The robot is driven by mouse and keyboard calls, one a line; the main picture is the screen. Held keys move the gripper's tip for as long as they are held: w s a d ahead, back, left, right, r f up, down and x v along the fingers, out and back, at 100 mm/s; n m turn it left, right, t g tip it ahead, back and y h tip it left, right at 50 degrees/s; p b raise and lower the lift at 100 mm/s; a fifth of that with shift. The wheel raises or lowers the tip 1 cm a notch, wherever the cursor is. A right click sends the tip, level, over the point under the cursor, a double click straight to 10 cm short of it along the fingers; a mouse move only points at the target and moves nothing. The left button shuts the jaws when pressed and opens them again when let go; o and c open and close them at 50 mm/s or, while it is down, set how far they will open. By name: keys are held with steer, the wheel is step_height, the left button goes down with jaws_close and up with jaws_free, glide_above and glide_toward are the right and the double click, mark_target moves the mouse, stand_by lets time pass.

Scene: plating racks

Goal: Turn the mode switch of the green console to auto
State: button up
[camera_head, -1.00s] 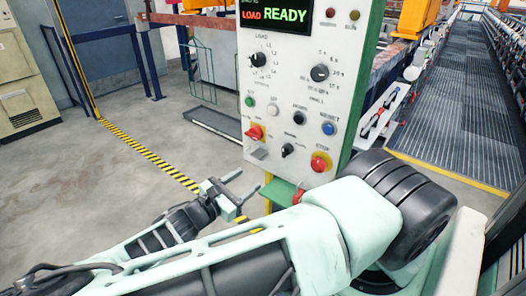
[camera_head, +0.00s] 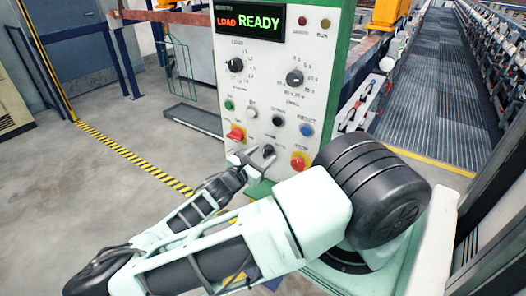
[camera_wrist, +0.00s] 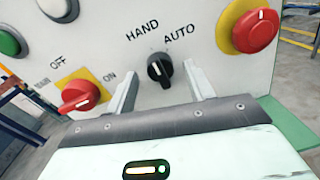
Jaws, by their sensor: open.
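The green console (camera_head: 341,60) has a white front panel. Its mode switch (camera_wrist: 159,71), a black knob with a white mark, sits below the words HAND and AUTO in the wrist view. The mark seems to lean toward HAND, but I cannot be sure. In the head view the switch (camera_head: 268,150) is low on the panel, partly behind my gripper. My gripper (camera_wrist: 163,86) is open and empty, with one finger on each side of the switch in the wrist view. I cannot see either finger touching it.
A red OFF/ON switch (camera_wrist: 80,96) on a yellow plate is left of the mode switch. A red stop button (camera_wrist: 255,30) on a yellow ring is to the right. A display (camera_head: 249,21) reads LOAD READY. A green ledge (camera_wrist: 289,124) sits below the panel.

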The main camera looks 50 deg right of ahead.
steer(key=shift+d, duration=0.55)
steer(key=c, duration=1)
steer(key=shift+o, duration=0.2)
steer(key=shift+m, duration=0.3)
steer(key=m+b, duration=0.2)
steer(key=m, duration=0.3)
steer(key=m+b, duration=0.1)
steer(key=m, duration=0.2)
steer(key=m+b, duration=0.1)
steer(key=m, duration=0.2)
steer(key=shift+t+y+b, duration=0.3)
steer(key=shift+b, duration=0.1)
steer(key=shift+s, duration=0.1)
